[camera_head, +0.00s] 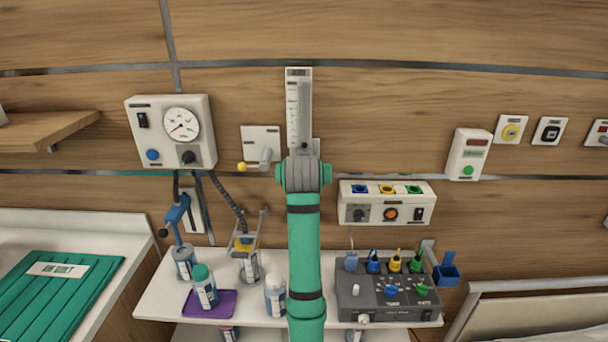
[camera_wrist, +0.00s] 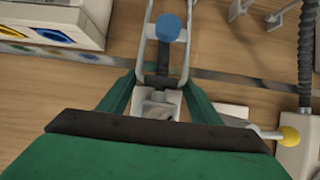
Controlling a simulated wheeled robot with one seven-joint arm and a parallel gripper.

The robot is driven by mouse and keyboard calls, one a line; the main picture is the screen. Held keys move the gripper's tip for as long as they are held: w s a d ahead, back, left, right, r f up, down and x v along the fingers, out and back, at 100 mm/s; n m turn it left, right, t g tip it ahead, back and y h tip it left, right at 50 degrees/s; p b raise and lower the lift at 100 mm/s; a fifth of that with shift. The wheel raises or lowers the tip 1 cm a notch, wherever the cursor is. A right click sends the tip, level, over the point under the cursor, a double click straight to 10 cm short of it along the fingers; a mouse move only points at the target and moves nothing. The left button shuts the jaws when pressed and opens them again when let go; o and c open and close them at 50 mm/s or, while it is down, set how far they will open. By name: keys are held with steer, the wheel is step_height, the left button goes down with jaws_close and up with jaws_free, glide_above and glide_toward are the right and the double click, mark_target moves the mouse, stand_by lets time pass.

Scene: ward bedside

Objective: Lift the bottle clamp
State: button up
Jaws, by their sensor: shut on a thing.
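In the wrist view my gripper (camera_wrist: 160,97) is shut on a grey part of what looks like the bottle clamp (camera_wrist: 184,58). It has a pale looped frame, a dark middle piece and a blue knob (camera_wrist: 170,27). My green fingers lie on both sides of its base. In the head view my green arm hides the gripper and the held thing. Another looped grey clamp with a yellow part (camera_head: 243,243) stands at a bottle on the shelf, left of my arm.
The white shelf (camera_head: 262,318) holds several bottles, a purple tray (camera_head: 222,311) and a grey device (camera_head: 388,307). A gauge unit (camera_head: 147,148), a yellow-tipped lever (camera_head: 262,158) and a socket panel (camera_head: 420,202) are on the wall. A dark hose (camera_wrist: 305,60) hangs close by at right in the wrist view.

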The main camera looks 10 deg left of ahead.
steer(key=o, duration=1.2)
steer(key=shift+c, duration=0.2)
steer(key=shift+f, duration=0.1)
steer(key=v, duration=1)
steer(key=shift+s+r, duration=0.2)
steer(key=shift+s, duration=0.1)
steer(key=shift+w, duration=0.1)
